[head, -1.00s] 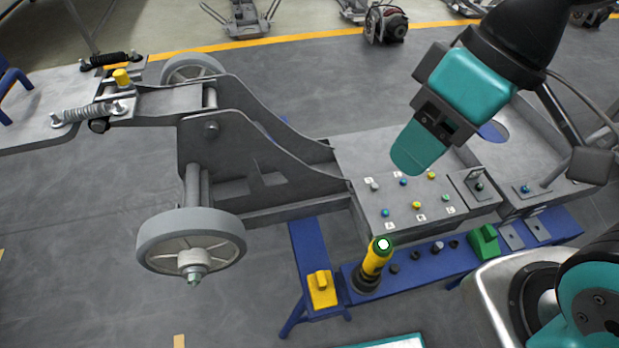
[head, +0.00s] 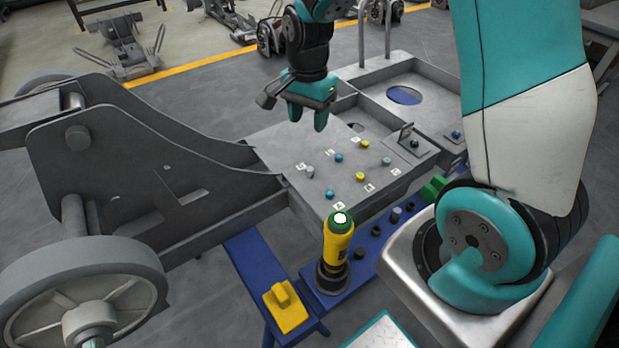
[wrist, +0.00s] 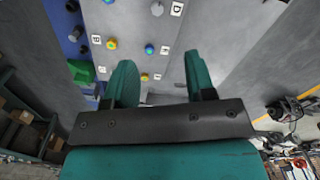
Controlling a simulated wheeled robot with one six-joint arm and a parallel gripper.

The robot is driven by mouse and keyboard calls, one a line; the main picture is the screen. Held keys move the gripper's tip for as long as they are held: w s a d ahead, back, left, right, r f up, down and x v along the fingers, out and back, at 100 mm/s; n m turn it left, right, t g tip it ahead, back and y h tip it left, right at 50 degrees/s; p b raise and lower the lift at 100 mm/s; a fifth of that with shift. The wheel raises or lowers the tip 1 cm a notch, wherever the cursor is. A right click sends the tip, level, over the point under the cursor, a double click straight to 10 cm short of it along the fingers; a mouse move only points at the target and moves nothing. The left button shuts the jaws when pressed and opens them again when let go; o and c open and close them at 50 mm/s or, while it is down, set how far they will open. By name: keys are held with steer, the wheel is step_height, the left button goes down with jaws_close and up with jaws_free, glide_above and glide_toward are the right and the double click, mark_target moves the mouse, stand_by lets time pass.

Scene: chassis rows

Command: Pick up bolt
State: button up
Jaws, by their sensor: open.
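Several small coloured bolts stand on the flat grey plate (head: 275,145), each near a small white letter label. In the head view they include a grey bolt (head: 310,172), a blue bolt (head: 338,157), a yellow bolt (head: 364,144), a front blue bolt (head: 330,194), a front yellow bolt (head: 360,176) and a green bolt (head: 387,161). My gripper (head: 307,116) is above the plate's back left part, fingers down, open and empty. In the wrist view my gripper (wrist: 160,80) has nothing between its fingers; a blue bolt (wrist: 149,49) and a yellow bolt (wrist: 144,77) show beyond the gap.
A yellow-and-black tool (head: 338,250) stands upright on the blue bench (head: 375,262) in front of the plate. A yellow block (head: 284,305) and a green block (head: 434,188) are also there. A large wheel (head: 85,295) and chassis frame (head: 140,150) stand left.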

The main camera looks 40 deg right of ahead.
glide_above(309, 169)
steer(key=f, duration=0.8)
steer(key=shift+w+d+f+b, duration=0.1)
steer(key=shift+w+f+b, duration=0.1)
steer(key=shift+f+b, duration=0.15)
steer(key=f, duration=0.5)
steer(key=shift+s+f, duration=0.15)
steer(key=shift+s, duration=0.05)
steer(key=c, duration=0.9)
